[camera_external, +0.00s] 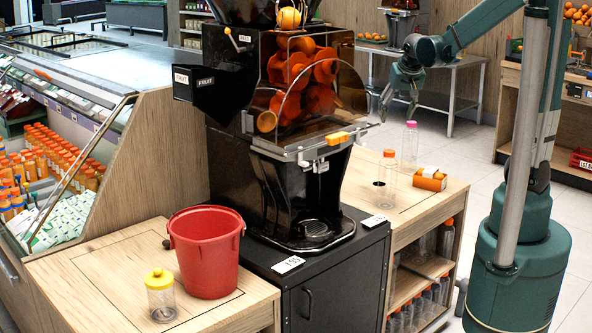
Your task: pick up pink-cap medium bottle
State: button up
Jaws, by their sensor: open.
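The pink-cap medium bottle (410,149) is clear and stands upright on the right wooden counter (425,200), beside the juicer. Its pink cap faces up. My gripper (397,108) hangs above and slightly left of the cap in the picture, with its fingers spread and empty. It appears apart from the bottle; the exact depth between them is hard to tell.
A clear orange-cap bottle (389,168) stands close by, front-left of the pink-cap one. An orange box (430,179) lies to the right. The black juicer (300,120) rises on the left. A red bucket (206,255) and yellow-cap jar (160,296) occupy the left counter.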

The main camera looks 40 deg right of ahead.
aim_at(411, 125)
jog(key=w+d+f+m+g+p, duration=0.1)
jog(key=w+d+f+m, duration=0.1)
jog(key=d+f, duration=0.2)
jog(key=w+d+f+m+h+p, duration=0.1)
jog(key=w+d+f+p, duration=0.1)
jog(key=d, duration=0.8)
jog(key=w+d+f+m+g+p, duration=0.1)
jog(key=w+d+f+m+p, duration=0.1)
jog(key=d+f, duration=0.4)
jog(key=shift+w+d+f+m+g, duration=0.15)
jog(key=shift+w+d, duration=0.05)
jog(key=shift+w, duration=0.25)
jog(key=shift+w+d+f+m+g, duration=0.1)
jog(key=shift+w+d+m+g, duration=0.1)
jog(key=shift+w, duration=0.2)
jog(key=shift+d+f, duration=0.4)
jog(key=shift+f, duration=0.1)
jog(key=shift+x, duration=1.2)
jog(key=shift+d, duration=0.15)
jog(key=shift+b+x, duration=0.45)
jog(key=shift+x, duration=2.15)
jog(key=shift+d, duration=0.1)
jog(key=c, duration=1)
